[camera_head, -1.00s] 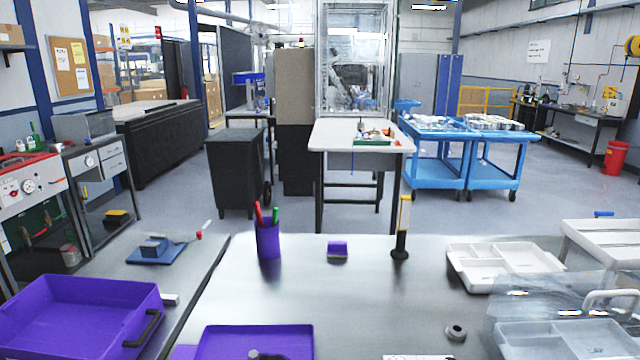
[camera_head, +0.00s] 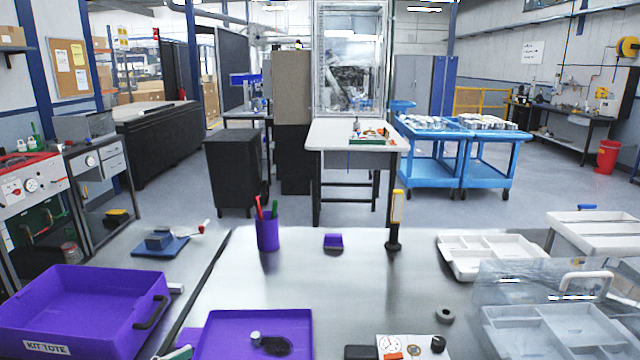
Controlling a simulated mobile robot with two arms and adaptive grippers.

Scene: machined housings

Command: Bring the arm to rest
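Neither of my grippers shows in the head view, and I see no part of my arms that I can be sure of. The metal worktable (camera_head: 350,285) lies in front of me. A purple tray (camera_head: 300,325) at its near edge holds a small grey cylinder (camera_head: 256,338) and a dark oval part (camera_head: 277,346). A grey ring (camera_head: 445,316) lies on the table at right.
A purple kit tote (camera_head: 60,347) stands left. A purple pen cup (camera_head: 267,232), a small purple block (camera_head: 333,241) and a yellow-black upright tool (camera_head: 394,240) stand at the back. White divided trays (camera_head: 475,270) and clear bins (camera_head: 545,335) fill the right. The table's middle is clear.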

